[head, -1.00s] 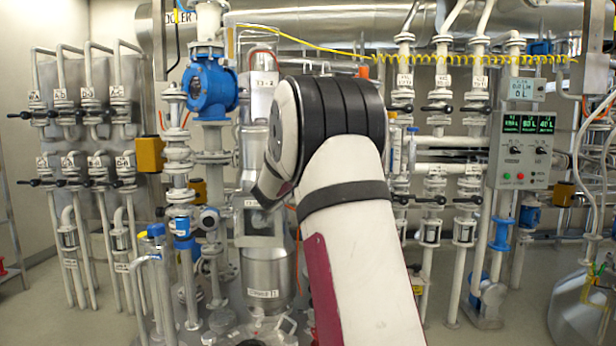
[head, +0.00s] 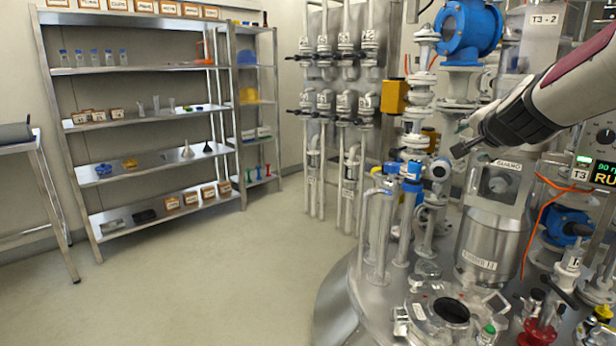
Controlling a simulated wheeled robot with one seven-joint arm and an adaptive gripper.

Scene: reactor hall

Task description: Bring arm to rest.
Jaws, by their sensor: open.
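My arm reaches in from the right edge in the head view. My gripper (head: 458,139) is at its left end, pointing left and a little down. Its dark fingers are small in the picture but stand apart, and nothing shows between them. It hangs in the air in front of the reactor pipework, above and left of the metal guard box (head: 498,185) on the vessel. Whether it touches anything behind it cannot be told.
The steel reactor lid (head: 350,290) has an open round port (head: 451,311), upright pipes and a blue valve (head: 468,30). Shelving (head: 160,120) with bottles and boxes stands at the back left. A side table (head: 35,190) is at the left edge. The floor (head: 210,285) between is clear.

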